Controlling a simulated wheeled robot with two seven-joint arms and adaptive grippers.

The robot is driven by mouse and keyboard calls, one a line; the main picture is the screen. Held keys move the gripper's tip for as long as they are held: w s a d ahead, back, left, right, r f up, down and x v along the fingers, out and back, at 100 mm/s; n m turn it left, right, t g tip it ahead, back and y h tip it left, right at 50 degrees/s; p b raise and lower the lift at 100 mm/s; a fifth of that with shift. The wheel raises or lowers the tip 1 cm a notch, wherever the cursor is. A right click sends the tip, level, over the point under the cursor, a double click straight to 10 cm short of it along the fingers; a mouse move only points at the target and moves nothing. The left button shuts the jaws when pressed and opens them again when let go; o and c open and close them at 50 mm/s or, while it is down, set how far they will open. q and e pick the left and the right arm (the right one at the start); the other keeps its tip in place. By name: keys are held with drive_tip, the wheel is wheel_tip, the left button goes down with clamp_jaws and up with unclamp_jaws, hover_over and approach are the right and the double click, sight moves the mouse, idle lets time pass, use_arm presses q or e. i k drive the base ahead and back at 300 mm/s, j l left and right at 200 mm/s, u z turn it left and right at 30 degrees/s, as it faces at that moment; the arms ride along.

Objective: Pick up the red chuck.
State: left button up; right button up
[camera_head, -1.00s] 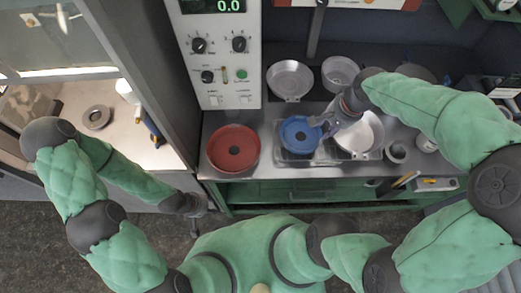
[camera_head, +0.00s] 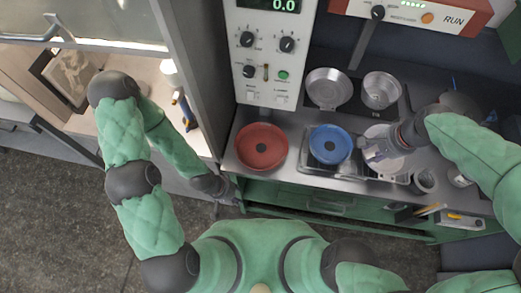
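The red chuck (camera_head: 250,154) is a round, shallow red disc with a dark centre hole. It lies on the metal bench, left of the blue chuck (camera_head: 322,137). My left gripper (camera_head: 228,193) hangs low by the front left corner of the bench, apart from the red chuck. It is small and dark, and its opening is unclear. My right gripper (camera_head: 367,152) is just right of the blue chuck, over a pale round pan (camera_head: 396,164). It looks apart from the blue chuck and holds nothing that I can see; its finger gap is unclear.
A clear tray (camera_head: 312,165) is under the blue chuck. Two metal pans, one left (camera_head: 328,88) and one right (camera_head: 381,90), stand behind. A control panel (camera_head: 266,60) rises behind the red chuck. A small cup (camera_head: 423,181) stands at the right.

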sight(260, 145)
drive_tip(key=j+z, duration=0.25)
drive_tip(key=j, duration=0.8)
drive_tip(key=j+z, duration=0.25)
drive_tip(key=j, duration=0.8)
